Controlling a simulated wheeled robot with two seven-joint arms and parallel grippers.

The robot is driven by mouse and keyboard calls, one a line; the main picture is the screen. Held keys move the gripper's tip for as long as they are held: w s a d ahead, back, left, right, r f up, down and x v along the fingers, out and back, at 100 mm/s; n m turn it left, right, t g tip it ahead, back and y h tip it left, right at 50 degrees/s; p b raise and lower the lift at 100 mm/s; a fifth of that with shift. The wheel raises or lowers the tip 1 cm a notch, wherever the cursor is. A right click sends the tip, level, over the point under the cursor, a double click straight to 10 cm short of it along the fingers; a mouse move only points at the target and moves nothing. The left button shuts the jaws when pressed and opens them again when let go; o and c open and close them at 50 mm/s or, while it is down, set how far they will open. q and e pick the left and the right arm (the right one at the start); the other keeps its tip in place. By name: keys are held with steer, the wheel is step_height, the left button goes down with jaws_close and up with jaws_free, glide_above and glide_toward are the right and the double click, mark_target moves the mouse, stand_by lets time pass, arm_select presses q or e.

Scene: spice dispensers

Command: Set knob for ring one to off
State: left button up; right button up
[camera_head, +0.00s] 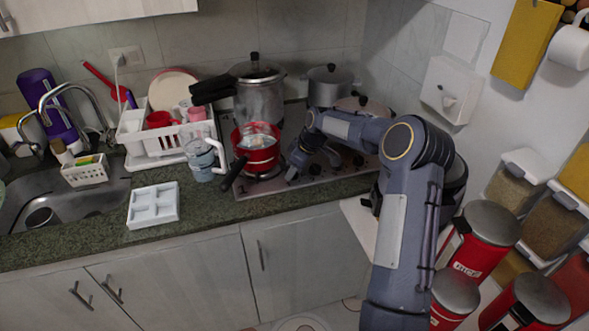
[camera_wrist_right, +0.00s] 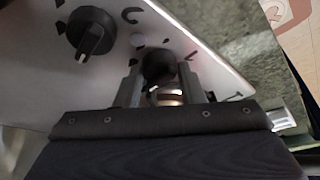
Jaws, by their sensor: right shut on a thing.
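My right gripper (camera_head: 292,176) reaches down to the front of the steel stove top (camera_head: 258,199). In the right wrist view the gripper (camera_wrist_right: 160,82) has its two fingers on either side of a dark round knob (camera_wrist_right: 158,62) and is shut on it. The fingers and palm hide part of this knob, so its pointer cannot be read. A second black knob (camera_wrist_right: 92,32) with a pale pointer mark stands free to the left in that view. Which knob belongs to ring one cannot be told. My left gripper is not in view.
A red pot (camera_head: 258,158) with its handle toward the front stands just left of the gripper. A large steel pot (camera_head: 260,100) and a lidded pot (camera_head: 328,88) stand behind. A glass jug (camera_head: 200,160) and a white tray (camera_head: 153,205) are further left.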

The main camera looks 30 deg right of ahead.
stand_by(0.3)
steer(key=o, duration=1)
steer(key=shift+r, duration=0.15)
steer(key=b+v, duration=0.1)
steer(key=v, duration=0.6)
steer(key=shift+s+d+r, duration=0.1)
steer(key=shift+r, duration=0.2)
